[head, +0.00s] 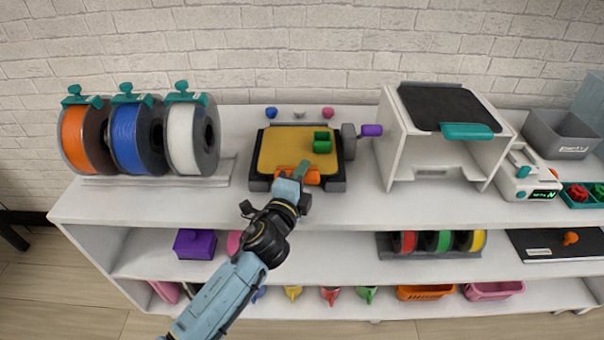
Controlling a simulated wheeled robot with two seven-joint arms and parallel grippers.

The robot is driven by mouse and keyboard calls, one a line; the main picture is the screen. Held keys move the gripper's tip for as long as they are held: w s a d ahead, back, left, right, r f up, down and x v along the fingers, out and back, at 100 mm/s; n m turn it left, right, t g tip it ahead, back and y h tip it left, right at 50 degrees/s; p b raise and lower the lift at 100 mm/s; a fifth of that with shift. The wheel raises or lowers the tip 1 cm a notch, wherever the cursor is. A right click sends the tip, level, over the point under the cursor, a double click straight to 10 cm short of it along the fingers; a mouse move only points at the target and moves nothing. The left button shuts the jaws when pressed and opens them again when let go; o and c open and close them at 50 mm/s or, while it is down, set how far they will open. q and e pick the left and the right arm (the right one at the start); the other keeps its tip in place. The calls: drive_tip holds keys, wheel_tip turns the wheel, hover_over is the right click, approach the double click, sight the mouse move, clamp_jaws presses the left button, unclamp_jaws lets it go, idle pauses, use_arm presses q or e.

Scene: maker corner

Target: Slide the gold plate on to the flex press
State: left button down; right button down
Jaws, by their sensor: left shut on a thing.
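The gold plate (282,146) lies flat over the dark flex press (335,184) on the top shelf, framed by its dark edges. A small green printed part (322,143) sits on the right half of the plate. An orange tab (311,177) shows at the plate's front edge. My left gripper (299,173) reaches in from the front and is shut on this tab, hiding part of it. A grey knob with a purple handle (370,130) is at the right of the press. I cannot tell whether the plate is fully seated. My right gripper is not in view.
Orange, blue and white filament spools (124,137) stand left of the press. A white printer-like box (392,130) with a dark top stands close on the right. Small coloured knobs (299,113) are behind the press. The shelf front (390,208) is clear.

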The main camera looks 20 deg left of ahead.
use_arm(q)
drive_tip(key=shift+c, duration=0.2)
unclamp_jaws()
idle(0.6)
drive_tip(key=shift+f, duration=0.15)
